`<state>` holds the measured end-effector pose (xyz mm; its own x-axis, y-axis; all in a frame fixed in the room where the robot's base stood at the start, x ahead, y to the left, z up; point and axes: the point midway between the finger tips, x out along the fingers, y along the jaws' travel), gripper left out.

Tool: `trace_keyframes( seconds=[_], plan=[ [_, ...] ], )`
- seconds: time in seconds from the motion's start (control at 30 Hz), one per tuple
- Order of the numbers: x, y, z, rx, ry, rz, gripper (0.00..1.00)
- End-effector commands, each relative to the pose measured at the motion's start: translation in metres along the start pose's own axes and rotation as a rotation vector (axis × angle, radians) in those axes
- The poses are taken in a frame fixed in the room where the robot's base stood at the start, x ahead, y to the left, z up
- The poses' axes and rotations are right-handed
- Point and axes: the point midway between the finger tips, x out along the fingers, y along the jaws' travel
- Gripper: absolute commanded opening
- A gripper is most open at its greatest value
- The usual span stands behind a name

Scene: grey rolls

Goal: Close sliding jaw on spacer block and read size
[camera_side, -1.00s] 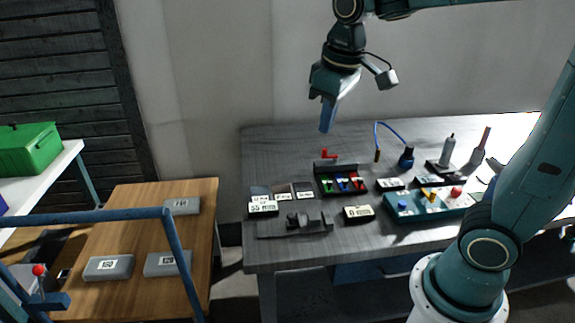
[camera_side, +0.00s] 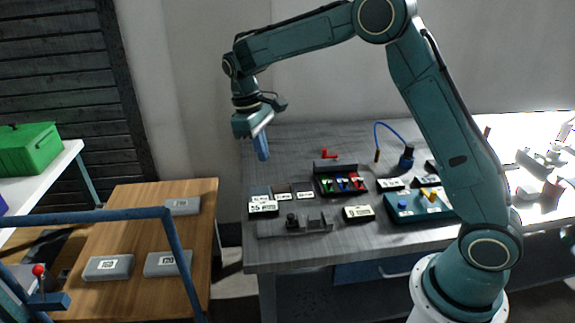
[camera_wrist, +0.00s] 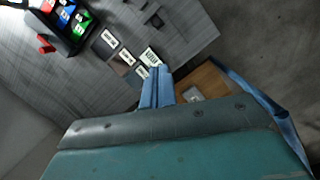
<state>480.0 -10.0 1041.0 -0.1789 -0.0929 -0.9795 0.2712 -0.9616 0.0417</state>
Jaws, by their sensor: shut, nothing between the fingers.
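A dark sliding-jaw gauge (camera_side: 300,224) lies near the front left of the grey table, with a small upright part on it. I take it to be the tool with the sliding jaw; it also shows partly at the top of the wrist view (camera_wrist: 150,12). Several labelled blocks lie just behind it, among them a white-labelled one (camera_side: 263,208); I cannot tell which is the spacer block. My gripper (camera_side: 263,155) is shut and empty, pointing down above the table's back left. Its blue fingers (camera_wrist: 157,75) are together in the wrist view.
A teal tray (camera_side: 405,214) stands further right. A wooden table (camera_side: 135,240) with grey boxes and a blue rail (camera_side: 90,217) are at left.

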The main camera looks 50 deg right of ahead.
Motion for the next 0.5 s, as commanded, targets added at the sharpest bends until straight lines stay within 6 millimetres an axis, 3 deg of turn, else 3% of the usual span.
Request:
trace_keyframes(
  seconds=[0.23, 0.5],
  plan=[
    [0.043, 0.001, -0.033, -0.034, -0.080, -0.021, 0.00],
    [0.060, 0.001, -0.044, -0.049, -0.110, -0.031, 0.00]
  ],
)
